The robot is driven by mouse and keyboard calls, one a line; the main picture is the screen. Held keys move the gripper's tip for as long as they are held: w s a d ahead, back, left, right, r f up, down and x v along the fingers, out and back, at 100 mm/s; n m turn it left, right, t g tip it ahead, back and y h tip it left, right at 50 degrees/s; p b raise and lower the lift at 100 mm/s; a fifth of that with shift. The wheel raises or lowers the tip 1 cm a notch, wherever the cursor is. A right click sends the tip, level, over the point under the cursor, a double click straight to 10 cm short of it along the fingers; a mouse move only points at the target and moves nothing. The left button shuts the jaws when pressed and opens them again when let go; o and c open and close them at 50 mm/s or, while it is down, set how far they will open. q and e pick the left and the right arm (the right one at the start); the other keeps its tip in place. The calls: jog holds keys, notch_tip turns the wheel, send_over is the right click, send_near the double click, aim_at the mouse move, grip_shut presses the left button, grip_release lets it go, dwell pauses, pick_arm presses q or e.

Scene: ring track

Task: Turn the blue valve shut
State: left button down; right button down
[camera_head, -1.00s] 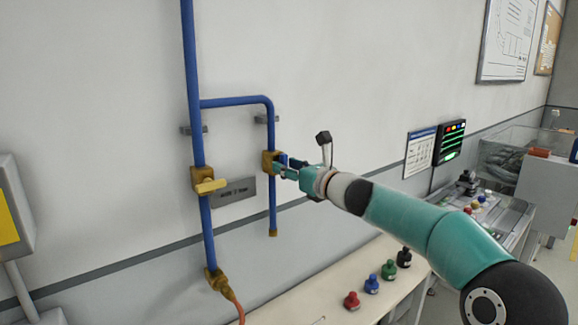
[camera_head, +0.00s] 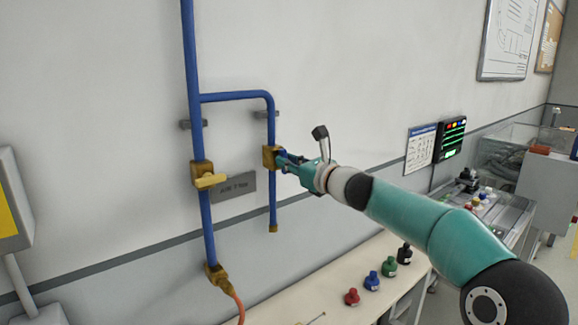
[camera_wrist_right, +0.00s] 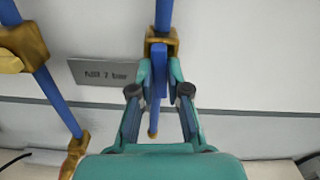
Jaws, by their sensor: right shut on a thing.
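The blue valve has a brass body (camera_head: 269,157) on the short right-hand branch of the blue pipe. Its blue lever handle (camera_wrist_right: 159,72) shows in the right wrist view, extending down the picture from the brass body (camera_wrist_right: 161,45). My right gripper (camera_head: 287,161) is at this valve, shut on the handle, with one finger on each side of it. In the right wrist view the right gripper's fingertips (camera_wrist_right: 160,80) flank the handle just below the brass body. The fingers hide part of the handle in the head view. My left gripper is not in view.
A brass valve with a yellow handle (camera_head: 211,181) sits on the main blue pipe (camera_head: 195,120) to the left. A grey label plate (camera_head: 235,187) is between the pipes. Several coloured knobbed pieces stand on the bench (camera_head: 310,298) below. A grey box (camera_head: 12,200) is at far left.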

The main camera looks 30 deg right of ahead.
jog(key=n+b, duration=0.3)
jog(key=n, duration=0.2)
jog(key=n+b, duration=0.3)
jog(key=n, duration=0.3)
jog(key=f+n+b, duration=0.1)
jog(key=n+b, duration=0.2)
jog(key=n, duration=0.2)
jog(key=shift+w+a+f+n, duration=0.1)
jog(key=shift+a+n, duration=0.2)
jog(key=shift+a, duration=0.05)
jog(key=shift+f, duration=0.1)
jog(key=c, duration=1.3)
grip_release()
jog(key=shift+o, duration=0.8)
jog(key=shift+r, duration=0.2)
jog(key=shift+r, duration=0.1)
jog(key=shift+s, duration=0.2)
